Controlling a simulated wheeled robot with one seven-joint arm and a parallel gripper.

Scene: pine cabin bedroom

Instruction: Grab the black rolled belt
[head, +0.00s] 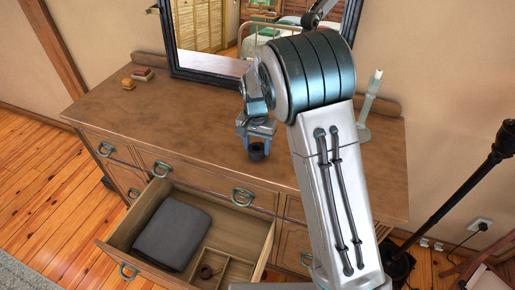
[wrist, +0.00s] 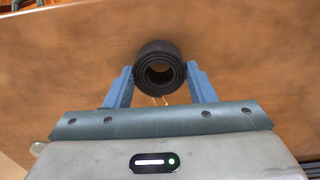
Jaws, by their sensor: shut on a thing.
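The black rolled belt (wrist: 160,50) is a dark coil with a round hole in its middle. In the wrist view it sits between the two blue fingers of my gripper (wrist: 160,84), which is shut on it. In the head view the belt (head: 257,151) shows below the fingers of my gripper (head: 257,136), over the dresser top. I cannot tell whether the belt touches the wood.
The wooden dresser (head: 150,110) has an open drawer (head: 235,235) holding a folded dark grey cloth (head: 172,233) and a small divided tray (head: 222,268). A mirror (head: 205,66) stands behind. A pale candlestick (head: 370,100) is to the right; small blocks (head: 128,84) lie left.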

